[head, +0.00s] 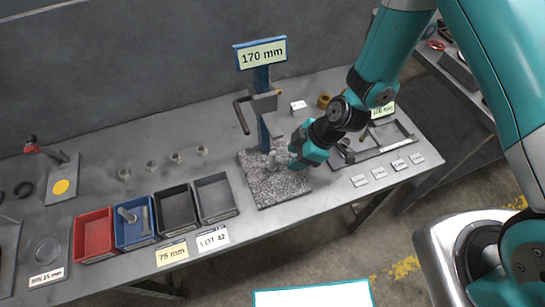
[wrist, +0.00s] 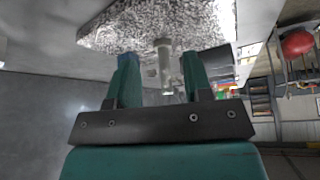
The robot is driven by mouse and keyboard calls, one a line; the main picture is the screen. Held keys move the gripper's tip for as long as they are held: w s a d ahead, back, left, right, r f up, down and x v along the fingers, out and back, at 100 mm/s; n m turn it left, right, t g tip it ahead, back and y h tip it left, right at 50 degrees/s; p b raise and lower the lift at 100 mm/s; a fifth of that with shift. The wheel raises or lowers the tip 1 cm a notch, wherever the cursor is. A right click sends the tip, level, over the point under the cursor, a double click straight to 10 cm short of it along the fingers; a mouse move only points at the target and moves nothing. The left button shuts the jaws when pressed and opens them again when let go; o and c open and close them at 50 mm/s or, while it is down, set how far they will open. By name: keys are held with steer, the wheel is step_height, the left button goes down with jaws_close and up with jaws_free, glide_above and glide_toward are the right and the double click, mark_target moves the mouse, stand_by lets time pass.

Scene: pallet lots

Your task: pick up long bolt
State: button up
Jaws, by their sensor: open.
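A pale grey bolt, apparently the long bolt (head: 272,160), stands upright on the speckled granite plate (head: 290,190) in the head view. In the wrist view the bolt (wrist: 165,65) shows between my two fingers, with a gap on each side. My gripper (head: 297,157) is open and close beside the bolt, just to its right in the head view. The fingers do not visibly touch it. Other bolts (head: 131,214) lie in the blue bin (head: 136,240) on the left. The depth between fingertips and bolt is hard to tell.
A blue post with a 170 mm sign (head: 261,54) and a bracket (head: 263,102) stands behind the bolt. A black tray (head: 375,150) lies right of the plate. Red (head: 94,256), black and grey bins stand left. Several small nuts line the table behind the bins.

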mark_target(272, 157)
steer(key=a+p, duration=0.1)
steer(key=a, duration=0.1)
steer(key=a+p, duration=0.2)
steer(key=a, duration=0.1)
steer(key=shift+w+a+f, duration=0.25)
steer(key=shift+w+a, duration=0.05)
steer(key=shift+a, duration=0.05)
steer(key=shift+a+f, duration=0.1)
steer(key=shift+f, duration=0.2)
steer(key=shift+c, duration=0.4)
jaws_close()
